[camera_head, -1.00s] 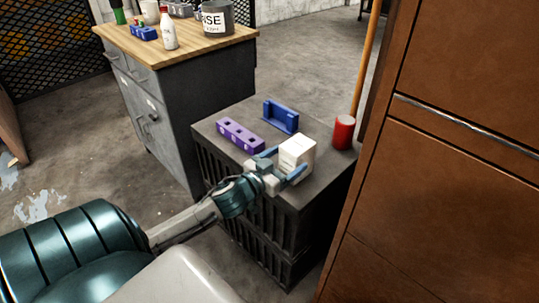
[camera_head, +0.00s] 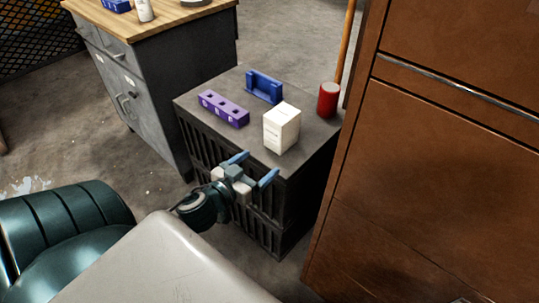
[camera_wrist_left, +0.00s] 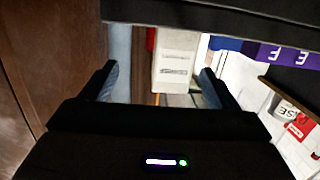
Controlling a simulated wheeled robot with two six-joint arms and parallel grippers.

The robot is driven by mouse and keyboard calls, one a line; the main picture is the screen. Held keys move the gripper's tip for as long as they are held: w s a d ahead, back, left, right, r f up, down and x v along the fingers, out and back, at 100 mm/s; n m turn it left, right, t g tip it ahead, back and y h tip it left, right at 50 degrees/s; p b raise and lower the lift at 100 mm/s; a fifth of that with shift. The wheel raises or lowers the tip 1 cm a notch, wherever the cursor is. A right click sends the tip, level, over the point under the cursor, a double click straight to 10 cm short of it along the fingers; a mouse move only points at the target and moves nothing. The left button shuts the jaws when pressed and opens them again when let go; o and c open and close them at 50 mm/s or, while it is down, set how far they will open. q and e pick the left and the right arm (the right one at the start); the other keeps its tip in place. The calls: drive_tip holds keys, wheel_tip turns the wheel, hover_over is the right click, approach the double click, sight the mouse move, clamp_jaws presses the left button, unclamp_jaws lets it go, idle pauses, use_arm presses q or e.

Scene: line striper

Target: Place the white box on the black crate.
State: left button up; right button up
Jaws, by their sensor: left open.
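The white box (camera_head: 282,128) stands upright on top of the black crate (camera_head: 314,140), near its front edge. My left gripper (camera_head: 259,166) is open and empty in front of the crate, apart from the box and lower than it. In the left wrist view, the white box (camera_wrist_left: 177,60) shows between the two spread fingers of my left gripper (camera_wrist_left: 158,80), beyond them. My right gripper is not in view.
A purple block with holes (camera_head: 223,108), a blue holder (camera_head: 264,87) and a red can (camera_head: 328,100) share the crate top. A tall brown cabinet (camera_head: 430,170) stands close on the right. A wood-topped grey cabinet (camera_head: 160,70) stands behind left.

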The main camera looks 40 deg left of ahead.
use_arm(q)
drive_tip(key=s+d+f+g, duration=0.1)
drive_tip(key=s+d+f, duration=0.1)
drive_tip(key=s+d, duration=0.4)
drive_tip(key=d, duration=0.4)
drive_tip(key=shift+s+d+f+g+h, duration=0.3)
drive_tip(key=shift+s+d+g+h, duration=0.05)
drive_tip(key=shift+d+g+h, duration=0.05)
